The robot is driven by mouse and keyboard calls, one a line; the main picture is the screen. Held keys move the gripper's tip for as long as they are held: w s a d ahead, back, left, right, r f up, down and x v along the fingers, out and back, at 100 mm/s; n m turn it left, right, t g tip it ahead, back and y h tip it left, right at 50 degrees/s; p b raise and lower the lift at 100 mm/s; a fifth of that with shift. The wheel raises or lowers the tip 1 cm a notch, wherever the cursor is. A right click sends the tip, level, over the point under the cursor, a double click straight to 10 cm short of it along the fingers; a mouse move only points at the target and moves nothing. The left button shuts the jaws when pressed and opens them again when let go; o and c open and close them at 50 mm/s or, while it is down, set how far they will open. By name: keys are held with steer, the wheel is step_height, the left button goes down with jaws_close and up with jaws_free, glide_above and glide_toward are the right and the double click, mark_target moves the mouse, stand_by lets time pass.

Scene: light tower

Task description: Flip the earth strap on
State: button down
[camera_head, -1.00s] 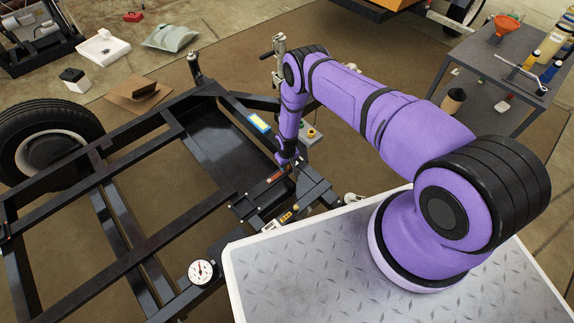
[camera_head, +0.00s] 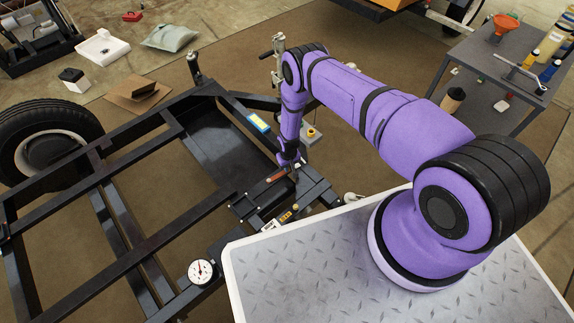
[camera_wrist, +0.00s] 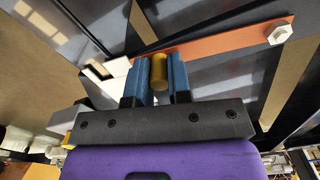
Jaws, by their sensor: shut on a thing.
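The earth strap is a flat copper-coloured bar (camera_wrist: 225,42) running across the upper part of the wrist view, with a pale hex bolt (camera_wrist: 280,35) at its right end. A brass cylindrical knob (camera_wrist: 158,72) stands at its left part. My gripper (camera_wrist: 159,78) has its blue fingers on either side of the knob and is shut on it. In the head view the strap (camera_head: 277,176) is a small orange-red piece on the black frame, just below my gripper (camera_head: 287,164). The fingers are too small to make out there.
The black trailer frame (camera_head: 110,150) has open gaps between its beams. A round white gauge (camera_head: 202,271) and a yellow-marked block (camera_head: 285,217) sit near the strap. A grey box with a yellow-ringed button (camera_head: 311,133) is behind my wrist. A grey workbench (camera_head: 480,55) stands at right.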

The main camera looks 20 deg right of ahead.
steer(key=s+a+m, duration=0.6)
steer(key=s+m, duration=0.6)
steer(key=m, duration=0.4)
steer(key=shift+s+m, duration=0.3)
steer(key=shift+m, duration=0.1)
steer(key=shift+a, duration=0.1)
steer(key=c, duration=1.1)
jaws_free()
steer(key=shift+o, duration=0.2)
step_height(320, 180, up, 11)
